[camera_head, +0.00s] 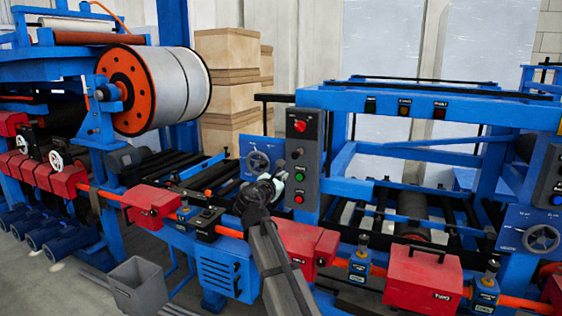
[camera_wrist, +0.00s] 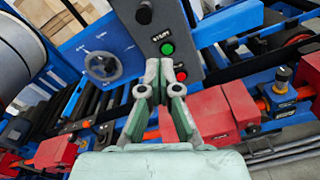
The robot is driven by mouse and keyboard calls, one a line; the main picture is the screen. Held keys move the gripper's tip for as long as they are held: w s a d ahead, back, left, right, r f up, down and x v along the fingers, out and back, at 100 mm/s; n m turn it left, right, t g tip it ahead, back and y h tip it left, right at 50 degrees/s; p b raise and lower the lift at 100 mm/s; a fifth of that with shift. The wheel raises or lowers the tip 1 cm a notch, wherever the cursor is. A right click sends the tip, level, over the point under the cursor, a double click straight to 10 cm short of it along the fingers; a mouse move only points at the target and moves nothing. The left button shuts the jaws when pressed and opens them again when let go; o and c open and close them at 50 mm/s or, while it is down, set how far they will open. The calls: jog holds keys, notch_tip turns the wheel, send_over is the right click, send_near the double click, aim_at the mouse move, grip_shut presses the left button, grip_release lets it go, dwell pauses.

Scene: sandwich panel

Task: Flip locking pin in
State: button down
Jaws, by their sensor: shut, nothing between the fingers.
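My gripper (camera_head: 276,182) is in front of the grey control panel (camera_head: 300,160) in the head view. In the wrist view my gripper (camera_wrist: 160,72) points at the lower part of the control panel (camera_wrist: 165,25), near its green button (camera_wrist: 167,49) and red button (camera_wrist: 181,74). Its fingers are together with nothing between them. I cannot tell for sure which part is the locking pin. Small black-knobbed fittings sit along the front rail, one (camera_head: 361,250) right of my arm and another (camera_head: 488,275) farther right. One such fitting (camera_wrist: 281,80) shows right of the fingers in the wrist view.
A handwheel on a blue plate (camera_head: 258,160) is just left of the control panel. Red boxes (camera_head: 422,275) line the orange front rail. A large roll (camera_head: 165,88) stands at the left. A grey bin (camera_head: 138,285) stands on the floor.

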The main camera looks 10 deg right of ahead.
aim_at(295, 156)
jog(key=shift+w+a+r+n+t, duration=0.15)
jog(key=shift+r+n, duration=0.1)
jog(key=shift+n, duration=0.6)
jog(key=shift+a+r+n+t, duration=0.2)
jog(key=shift+n, duration=0.7)
jog(key=shift+w+a+r+n+t, duration=0.15)
jog(key=shift+r+n, duration=0.1)
jog(key=shift+n, duration=0.6)
jog(key=p+x, duration=0.4)
jog(key=x, duration=0.8)
jog(key=shift+w+d+r, duration=0.1)
jog(key=shift+w, duration=0.2)
jog(key=shift+w+d, duration=0.35)
jog(key=shift+w, duration=0.2)
jog(key=shift+x, duration=1.55)
jog(key=shift+s, duration=0.1)
